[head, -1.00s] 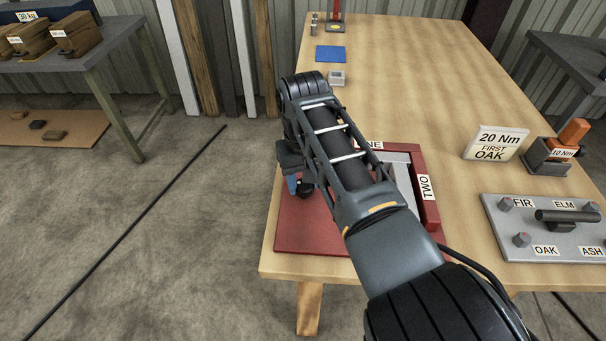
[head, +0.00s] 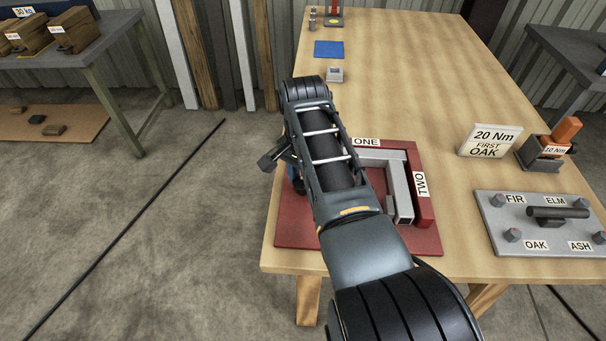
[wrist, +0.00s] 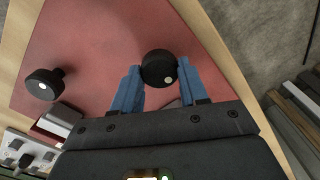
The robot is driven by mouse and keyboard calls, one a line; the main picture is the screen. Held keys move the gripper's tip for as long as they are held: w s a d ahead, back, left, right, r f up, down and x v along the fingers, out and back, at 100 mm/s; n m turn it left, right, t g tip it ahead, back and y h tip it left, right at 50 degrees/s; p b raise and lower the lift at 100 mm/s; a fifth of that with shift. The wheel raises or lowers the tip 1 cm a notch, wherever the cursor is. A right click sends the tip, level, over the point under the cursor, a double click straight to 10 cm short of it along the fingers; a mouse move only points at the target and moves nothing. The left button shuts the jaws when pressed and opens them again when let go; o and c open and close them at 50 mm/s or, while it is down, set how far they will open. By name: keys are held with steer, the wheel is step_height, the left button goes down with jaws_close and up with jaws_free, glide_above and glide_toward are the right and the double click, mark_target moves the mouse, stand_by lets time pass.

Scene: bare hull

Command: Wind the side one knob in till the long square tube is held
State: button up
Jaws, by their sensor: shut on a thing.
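My gripper (wrist: 157,88) has its blue fingers on either side of a black round knob (wrist: 159,68), over the red base plate (wrist: 95,50). In the head view my arm hides most of this; a bit of blue finger shows at its left edge. A second black knob (wrist: 43,85) stands apart to the left in the wrist view. In the head view, grey square tube (head: 399,190) lies inside the red wall labelled TWO (head: 421,185), and another grey piece (head: 380,155) runs along the wall labelled ONE (head: 366,142). I cannot tell whether either knob's screw touches a tube.
A grey plate (head: 540,240) with bolts and a dark bar lies at the right. Behind it stand a "20 Nm FIRST OAK" sign (head: 490,140) and a tool in a holder (head: 548,150). A blue pad (head: 328,49) and small grey block (head: 335,75) lie farther back. The table's middle is clear.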

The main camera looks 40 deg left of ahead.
steer(key=m, duration=0.4)
steer(key=shift+r+m, duration=0.1)
steer(key=shift+m, duration=0.2)
steer(key=m, duration=0.4)
steer(key=shift+d+p, duration=0.1)
steer(key=shift+p, duration=0.3)
steer(key=shift+m, duration=0.3)
steer(key=o, duration=1.1)
steer(key=shift+c, duration=0.2)
steer(key=shift+r, duration=3.85)
steer(key=shift+s, duration=0.1)
